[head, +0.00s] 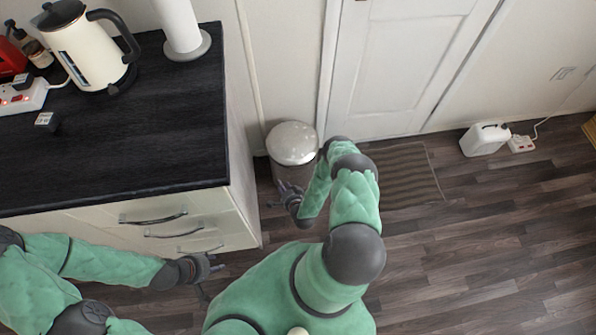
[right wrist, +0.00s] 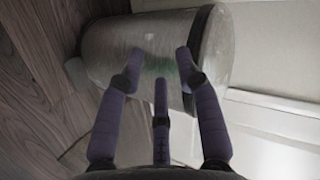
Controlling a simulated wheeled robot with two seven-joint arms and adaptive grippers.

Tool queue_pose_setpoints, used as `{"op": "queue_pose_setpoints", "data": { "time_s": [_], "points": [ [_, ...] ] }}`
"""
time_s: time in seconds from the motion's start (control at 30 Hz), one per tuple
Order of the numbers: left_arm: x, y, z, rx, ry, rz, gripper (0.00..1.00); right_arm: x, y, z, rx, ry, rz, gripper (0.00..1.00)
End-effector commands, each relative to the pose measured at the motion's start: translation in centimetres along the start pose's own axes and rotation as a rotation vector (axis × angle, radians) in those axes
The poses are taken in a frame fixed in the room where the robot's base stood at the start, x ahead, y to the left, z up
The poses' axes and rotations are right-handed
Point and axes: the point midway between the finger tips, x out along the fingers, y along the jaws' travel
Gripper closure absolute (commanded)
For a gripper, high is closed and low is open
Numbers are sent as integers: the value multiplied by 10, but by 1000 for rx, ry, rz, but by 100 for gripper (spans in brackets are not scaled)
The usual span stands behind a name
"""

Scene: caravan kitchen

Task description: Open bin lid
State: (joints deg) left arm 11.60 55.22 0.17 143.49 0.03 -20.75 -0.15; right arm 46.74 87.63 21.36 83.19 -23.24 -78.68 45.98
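The bin (head: 291,168) stands on the floor between the counter's end and the white door. Its round pale grey lid (head: 291,142) looks shut. My right gripper (head: 284,188) is low in front of the bin's body, below the lid. In the right wrist view the bin (right wrist: 140,45) appears on its side as a shiny grey cylinder with a dark band near its right end. My right gripper's three fingers (right wrist: 160,68) are spread open and empty, pointing at the bin; contact cannot be told. My left gripper (head: 210,276) is near the drawer fronts, fingers apart and empty.
The dark worktop (head: 130,140) carries a kettle (head: 92,48), a paper roll (head: 180,28) and a power strip (head: 22,97). Drawers with handles (head: 153,218) face my left arm.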

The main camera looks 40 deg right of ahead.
Motion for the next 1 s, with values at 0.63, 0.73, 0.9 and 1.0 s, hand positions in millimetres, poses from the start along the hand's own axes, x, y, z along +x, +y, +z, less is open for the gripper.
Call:
{"op": "queue_pose_setpoints", "data": {
  "time_s": [0.63, 0.73, 0.9, 1.0],
  "points": [
    [3, -1, -1, 0, 2, 0, 60, -46, 40, -54, 370, 350, -455, 65],
    [7, -2, -1, 0, 2, 0, 60, -33, 34, -59, 369, 348, -454, 65],
    [14, -5, -2, 0, 2, 0, 60, -6, 23, -71, 369, 348, -455, 65],
    [19, -7, -2, 0, 2, 0, 60, 8, 18, -78, 368, 348, -452, 65]
  ]
}}
